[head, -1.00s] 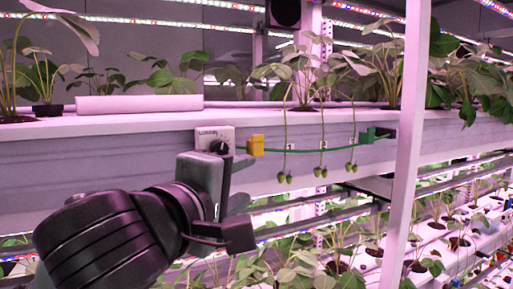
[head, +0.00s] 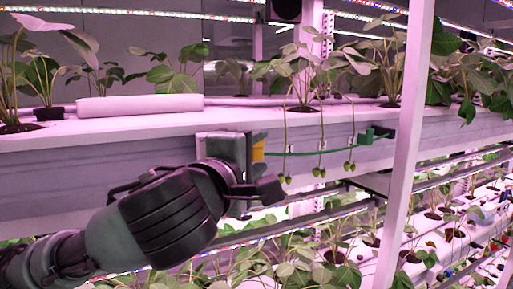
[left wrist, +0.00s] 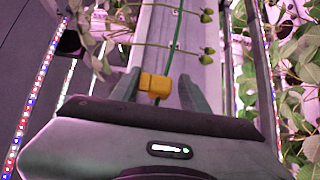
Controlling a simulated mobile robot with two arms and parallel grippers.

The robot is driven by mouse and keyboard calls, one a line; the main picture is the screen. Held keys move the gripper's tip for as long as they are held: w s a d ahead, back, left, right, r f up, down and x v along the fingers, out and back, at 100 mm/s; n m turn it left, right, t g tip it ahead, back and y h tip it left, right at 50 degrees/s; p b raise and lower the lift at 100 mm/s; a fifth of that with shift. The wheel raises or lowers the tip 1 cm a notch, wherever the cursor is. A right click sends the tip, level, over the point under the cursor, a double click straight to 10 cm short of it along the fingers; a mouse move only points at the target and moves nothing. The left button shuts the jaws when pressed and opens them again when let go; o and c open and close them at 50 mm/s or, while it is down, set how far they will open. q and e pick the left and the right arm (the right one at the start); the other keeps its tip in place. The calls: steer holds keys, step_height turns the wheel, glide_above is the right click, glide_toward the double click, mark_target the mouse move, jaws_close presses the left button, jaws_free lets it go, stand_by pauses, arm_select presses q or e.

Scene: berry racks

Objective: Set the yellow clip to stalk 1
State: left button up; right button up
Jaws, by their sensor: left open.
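The yellow clip (head: 258,151) sits at the left end of the thin green line (head: 305,152), partly hidden by my left gripper in the head view. In the left wrist view the clip (left wrist: 155,85) lies between the open fingers of my left gripper (left wrist: 158,90), nearer the left finger. I cannot tell whether a finger touches it. Three stalks with green berries hang across the line to the right: a left one (head: 286,125), a middle one (head: 322,125) and a right one (head: 353,120). Small white tags sit near them, unreadable. My right gripper is not in view.
A green block (head: 367,136) holds the line's right end on the white gutter's side (head: 110,160). A white upright post (head: 408,150) stands right of it. Lower plant rows (head: 335,258) lie below. Leaves (left wrist: 300,55) crowd the wrist view's right side.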

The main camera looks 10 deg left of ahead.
arm_select(q)
jaws_close()
steer(key=shift+f, duration=0.15)
stand_by(1.2)
